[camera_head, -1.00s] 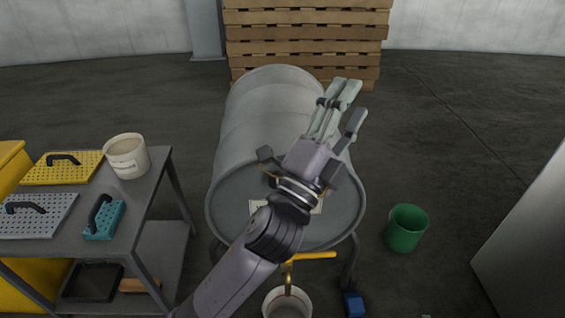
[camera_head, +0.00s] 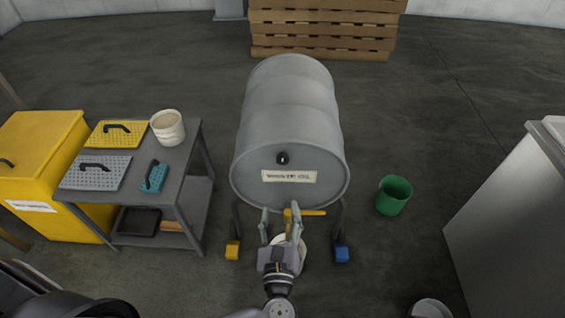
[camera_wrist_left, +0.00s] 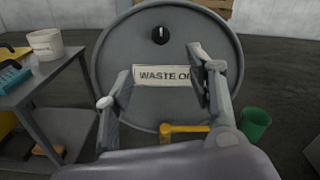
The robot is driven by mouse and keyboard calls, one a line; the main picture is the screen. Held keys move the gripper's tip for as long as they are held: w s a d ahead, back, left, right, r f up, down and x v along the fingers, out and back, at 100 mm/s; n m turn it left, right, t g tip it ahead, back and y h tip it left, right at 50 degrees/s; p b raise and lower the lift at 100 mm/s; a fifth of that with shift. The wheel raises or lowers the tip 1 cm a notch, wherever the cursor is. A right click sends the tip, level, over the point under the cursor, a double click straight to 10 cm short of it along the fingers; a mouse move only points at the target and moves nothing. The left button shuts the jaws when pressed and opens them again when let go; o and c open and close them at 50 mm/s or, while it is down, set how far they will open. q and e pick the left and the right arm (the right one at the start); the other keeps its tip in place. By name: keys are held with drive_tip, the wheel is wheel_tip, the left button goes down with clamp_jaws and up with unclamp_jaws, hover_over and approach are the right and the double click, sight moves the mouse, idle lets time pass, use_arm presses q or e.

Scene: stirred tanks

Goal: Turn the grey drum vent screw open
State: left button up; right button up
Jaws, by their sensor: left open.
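The grey drum (camera_head: 290,105) lies on its side on a stand, its round end facing me. The black vent screw (camera_head: 282,158) sits high on that end, above a white label; it also shows in the left wrist view (camera_wrist_left: 160,35). A yellow tap handle (camera_head: 306,212) is low on the drum's end. My left gripper (camera_head: 281,216) is open and empty, below the label and in front of the drum's lower rim. In the left wrist view its fingers (camera_wrist_left: 160,85) stand apart on either side of the label, below the screw. My right gripper is not in view.
A pale bucket (camera_head: 302,257) stands under the tap, partly hidden by my gripper. A grey cart (camera_head: 180,170) with scrub pads and a tub stands left, beside a yellow bin (camera_head: 40,140). A green bucket (camera_head: 394,195) is right, with open floor around it.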

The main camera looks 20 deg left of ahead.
sight(282, 161)
use_arm(q)
drive_tip(key=b+x, duration=0.1)
drive_tip(key=x, duration=1.4)
drive_tip(key=shift+f+b, duration=0.1)
drive_tip(key=shift+b, duration=0.3)
drive_tip(key=shift+w+a, duration=0.15)
drive_tip(key=shift+w, duration=0.3)
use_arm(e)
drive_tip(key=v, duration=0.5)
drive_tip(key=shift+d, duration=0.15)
use_arm(q)
drive_tip(key=shift+c, duration=0.6)
drive_tip(key=c, duration=1)
